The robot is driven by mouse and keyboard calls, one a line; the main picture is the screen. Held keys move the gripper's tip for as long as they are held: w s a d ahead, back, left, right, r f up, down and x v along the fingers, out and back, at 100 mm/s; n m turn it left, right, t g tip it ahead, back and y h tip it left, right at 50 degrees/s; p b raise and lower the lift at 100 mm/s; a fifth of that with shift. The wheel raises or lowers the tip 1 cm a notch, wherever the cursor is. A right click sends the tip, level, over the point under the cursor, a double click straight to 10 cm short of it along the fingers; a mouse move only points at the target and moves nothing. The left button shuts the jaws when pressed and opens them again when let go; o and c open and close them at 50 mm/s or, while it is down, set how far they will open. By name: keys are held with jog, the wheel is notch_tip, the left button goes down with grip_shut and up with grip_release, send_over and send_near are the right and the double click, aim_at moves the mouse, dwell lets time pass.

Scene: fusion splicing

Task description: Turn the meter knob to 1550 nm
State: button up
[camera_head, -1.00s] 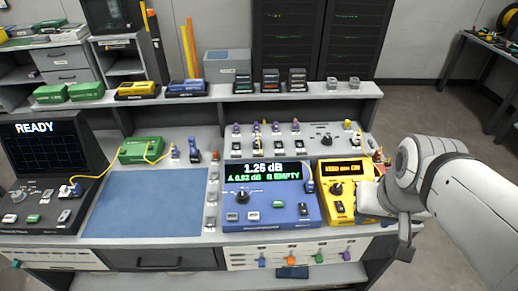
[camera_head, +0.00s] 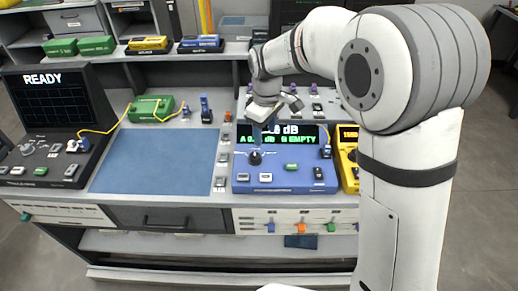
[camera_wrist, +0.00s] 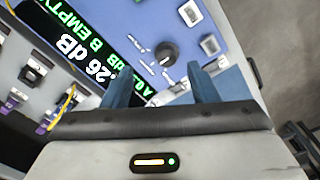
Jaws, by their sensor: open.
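The blue meter (camera_head: 284,180) stands on the bench, with its green and white display partly hidden by my arm. Its black knob (camera_head: 255,158) is on the left of the front panel, below the display. In the wrist view the meter knob (camera_wrist: 167,53) lies just beyond and between the two blue fingertips. My gripper (camera_head: 258,134) is above the meter near the knob, with its fingers apart. The gripper (camera_wrist: 160,72) is empty and does not appear to grip the knob. The knob's pointer setting is too small to read.
A yellow unit (camera_head: 347,158) stands right of the meter, partly behind my arm. A blue mat (camera_head: 155,160) lies to the left, with a green device (camera_head: 151,107) behind it. A dark monitor (camera_head: 55,100) reads READY. Small switches stand between mat and meter.

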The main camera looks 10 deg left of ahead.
aim_at(255, 155)
jog(key=a+f, duration=0.1)
jog(key=a+f+n, duration=0.1)
jog(key=a, duration=0.1)
jog(key=shift+w+f, duration=0.15)
jog(key=shift+f, duration=0.1)
jog(key=shift+a+f, duration=0.15)
jog(key=shift+f, duration=0.2)
notch_tip(255, 155, down, 7)
jog(key=shift+f, duration=0.1)
